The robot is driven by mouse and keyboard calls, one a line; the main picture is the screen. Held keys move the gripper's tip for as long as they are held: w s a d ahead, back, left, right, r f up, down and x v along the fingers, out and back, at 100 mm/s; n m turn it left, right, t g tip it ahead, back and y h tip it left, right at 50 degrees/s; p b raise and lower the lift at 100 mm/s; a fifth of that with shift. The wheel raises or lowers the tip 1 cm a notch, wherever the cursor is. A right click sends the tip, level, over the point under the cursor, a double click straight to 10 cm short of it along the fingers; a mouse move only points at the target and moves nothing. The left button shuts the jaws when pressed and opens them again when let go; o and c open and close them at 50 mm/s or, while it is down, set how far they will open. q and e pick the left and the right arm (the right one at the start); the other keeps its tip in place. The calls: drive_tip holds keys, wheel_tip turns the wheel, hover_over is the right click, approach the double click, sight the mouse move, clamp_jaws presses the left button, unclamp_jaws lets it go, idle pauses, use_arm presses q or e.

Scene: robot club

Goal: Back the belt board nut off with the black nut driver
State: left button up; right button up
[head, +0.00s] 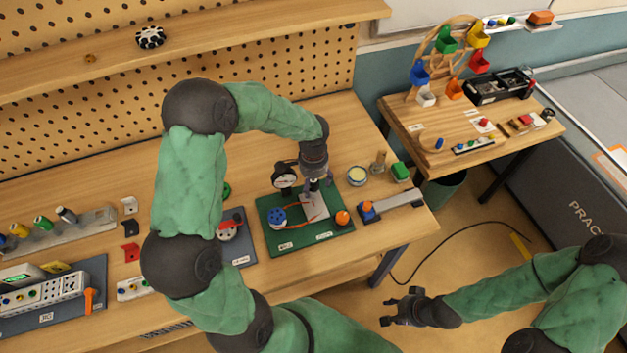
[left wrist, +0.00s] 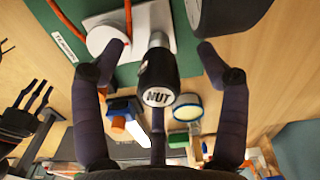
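The green belt board (head: 330,235) lies on the workbench, with a blue pulley (head: 278,216), an orange belt (head: 297,225) and a white plate (head: 315,207). The black nut driver (left wrist: 158,80), marked NUT on its handle end, stands over the white plate (left wrist: 140,22) in the left wrist view. My left gripper (left wrist: 161,47) is open, with a finger on each side of the driver and visible gaps. It points down over the board in the head view (head: 317,185). The nut is hidden. My right gripper (head: 400,308) is open and empty, off the bench's front edge.
A dial gauge (head: 285,178) stands at the board's back left. An orange knob (head: 342,217), a blue block with an orange top (head: 368,210), a round pale tin (head: 357,176) and a green block (head: 400,171) are close by on the right.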

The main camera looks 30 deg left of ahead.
use_arm(q)
drive_tip(key=shift+s, duration=0.1)
clamp_jaws()
drive_tip(key=shift+n+b, duration=0.5)
drive_tip(key=shift+n, duration=0.2)
drive_tip(key=n+b, duration=0.2)
drive_tip(key=n, duration=0.2)
drive_tip(key=shift+f+n, duration=0.1)
drive_tip(key=shift+n, duration=0.3)
drive_tip(key=n+b, duration=0.2)
drive_tip(key=n, duration=0.2)
drive_tip(key=shift+n+b, duration=0.3)
drive_tip(key=shift+d+n+b, duration=0.1)
drive_tip(key=shift+n+b, duration=0.2)
drive_tip(key=shift+n, duration=0.6)
